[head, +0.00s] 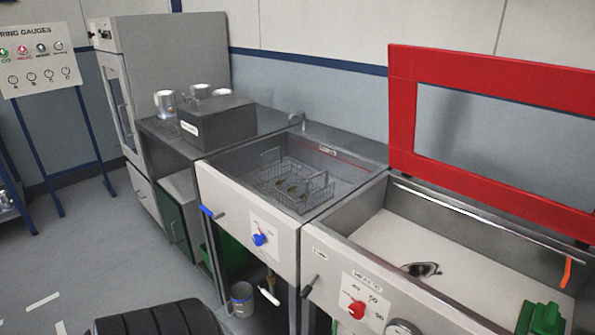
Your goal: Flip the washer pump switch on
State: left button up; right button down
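A steel basin unit (228,203) stands in the middle of the head view, with a wire basket (272,190) in its tank. The steel unit at the right (325,245) has a small dark lever (310,286) and a plate with a red knob (356,309), numbers and a heat-like label. I cannot tell which control is the pump switch, or its state.
A red frame (403,110) stands behind the right unit. A dark box (230,122) and metal mugs (166,103) stand on the left counter. A grey cup (242,299) is below the middle unit. A gauge board (36,60) is far left. The left floor is mostly clear.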

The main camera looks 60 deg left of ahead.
aim_at(307, 290)
jog(key=u, duration=3.2)
jog(key=k+l, duration=0.4)
jog(key=k, duration=0.15)
